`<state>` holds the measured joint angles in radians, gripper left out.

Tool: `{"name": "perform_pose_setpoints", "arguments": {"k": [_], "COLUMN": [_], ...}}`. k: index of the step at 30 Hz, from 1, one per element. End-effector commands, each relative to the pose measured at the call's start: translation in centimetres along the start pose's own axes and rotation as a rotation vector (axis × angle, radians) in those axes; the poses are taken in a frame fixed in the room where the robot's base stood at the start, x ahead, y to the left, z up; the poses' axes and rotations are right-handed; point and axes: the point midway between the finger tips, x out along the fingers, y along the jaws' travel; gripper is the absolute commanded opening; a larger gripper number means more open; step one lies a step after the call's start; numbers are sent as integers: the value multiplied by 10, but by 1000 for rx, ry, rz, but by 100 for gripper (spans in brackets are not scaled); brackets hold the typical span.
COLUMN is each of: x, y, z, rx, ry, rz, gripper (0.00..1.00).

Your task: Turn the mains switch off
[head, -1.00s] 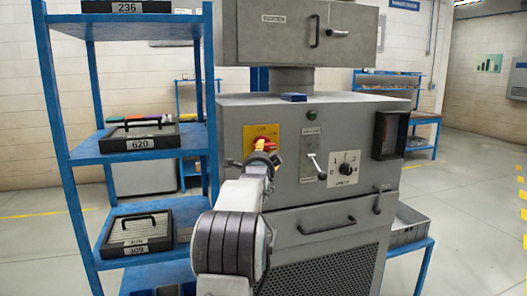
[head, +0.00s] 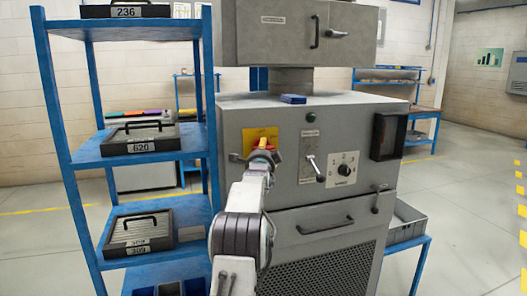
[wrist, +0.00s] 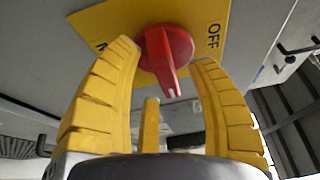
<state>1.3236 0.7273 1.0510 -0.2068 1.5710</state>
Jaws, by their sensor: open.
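The mains switch is a red rotary knob (wrist: 166,52) on a yellow plate (wrist: 212,14) on the grey machine cabinet (head: 340,118). In the wrist view, OFF is printed on the plate to the knob's right, and part of another label shows at its left. The knob's handle, with a pale mark at its end, points down in the picture. My gripper (head: 262,152) is at the switch in the head view and covers much of the knob there. Its yellow fingers are open, one on each side of the knob. I cannot tell whether either finger touches it.
A black dial (head: 344,170) and a lever (head: 314,167) are right of the switch on the cabinet front. A drawer handle (head: 327,226) is below. A blue shelf rack (head: 85,160) with black cases stands close at left. Open floor lies at right.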

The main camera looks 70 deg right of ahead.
Motion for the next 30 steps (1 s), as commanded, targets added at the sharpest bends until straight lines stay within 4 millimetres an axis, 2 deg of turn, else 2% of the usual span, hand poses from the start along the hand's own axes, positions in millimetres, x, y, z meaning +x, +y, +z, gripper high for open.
{"name": "perform_pose_setpoints", "arguments": {"k": [15,30], "x": [4,4], "y": [0,0], "z": [0,0], "rx": [0,0], "ry": [0,0], "rz": [-1,-1], "gripper": [53,8]}}
